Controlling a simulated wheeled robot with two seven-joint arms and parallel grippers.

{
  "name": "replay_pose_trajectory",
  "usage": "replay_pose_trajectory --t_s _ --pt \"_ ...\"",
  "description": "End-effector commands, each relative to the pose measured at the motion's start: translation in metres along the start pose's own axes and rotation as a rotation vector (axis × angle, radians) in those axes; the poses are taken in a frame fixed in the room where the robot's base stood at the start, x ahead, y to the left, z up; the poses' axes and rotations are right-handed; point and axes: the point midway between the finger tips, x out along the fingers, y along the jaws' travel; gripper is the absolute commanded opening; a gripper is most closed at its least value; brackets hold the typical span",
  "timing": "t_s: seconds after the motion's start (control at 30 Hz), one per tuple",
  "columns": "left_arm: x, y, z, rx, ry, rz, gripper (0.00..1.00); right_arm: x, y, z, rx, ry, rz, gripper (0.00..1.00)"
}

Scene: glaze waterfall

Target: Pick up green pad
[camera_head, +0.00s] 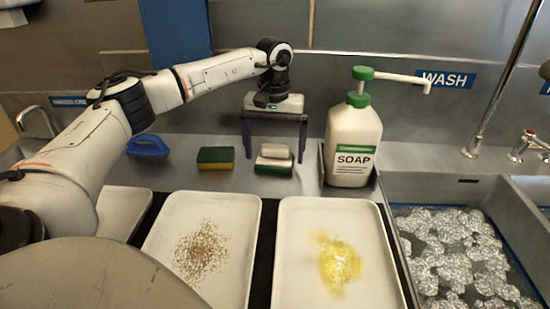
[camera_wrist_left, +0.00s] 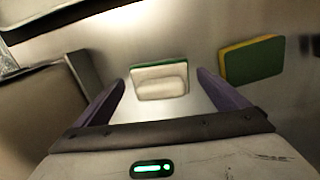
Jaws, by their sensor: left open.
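A green pad (camera_head: 273,169) with a white upper face lies on the steel ledge, with a pale block (camera_head: 275,151) on or just behind it. In the left wrist view the pad (camera_wrist_left: 160,71) shows as a white face with a green edge, and the pale block (camera_wrist_left: 162,89) shows against it. My left gripper (camera_head: 274,156) points down over them, open, with one purple finger on each side. In the left wrist view its fingers (camera_wrist_left: 161,80) stand apart from the pad on both sides. My right gripper is not in view.
A green-and-yellow sponge (camera_head: 215,158) lies left of the pad; a blue-handled item (camera_head: 147,146) is further left. A soap bottle (camera_head: 352,140) stands close on the right. Trays with brown crumbs (camera_head: 155,245) and a yellow smear (camera_head: 290,280) are in front. The sink (camera_head: 460,190) is at right.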

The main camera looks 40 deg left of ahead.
Motion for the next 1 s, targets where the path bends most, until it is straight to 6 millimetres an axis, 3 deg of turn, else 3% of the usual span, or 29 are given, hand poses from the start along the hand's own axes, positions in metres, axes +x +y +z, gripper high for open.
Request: replay_pose_trajectory --t_s 0.13,0.4,0.73,1.0 --pt "0.000 0.000 0.000 0.000 0.000 0.000 0.94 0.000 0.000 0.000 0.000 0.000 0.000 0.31" --pt "-0.001 0.000 0.000 0.000 0.000 0.000 0.49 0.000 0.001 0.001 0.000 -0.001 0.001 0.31" --pt "-0.010 0.001 -0.001 0.000 0.002 0.003 0.48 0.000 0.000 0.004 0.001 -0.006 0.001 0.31" --pt "-0.062 0.001 -0.001 0.000 0.004 0.004 0.48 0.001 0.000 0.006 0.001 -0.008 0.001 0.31"
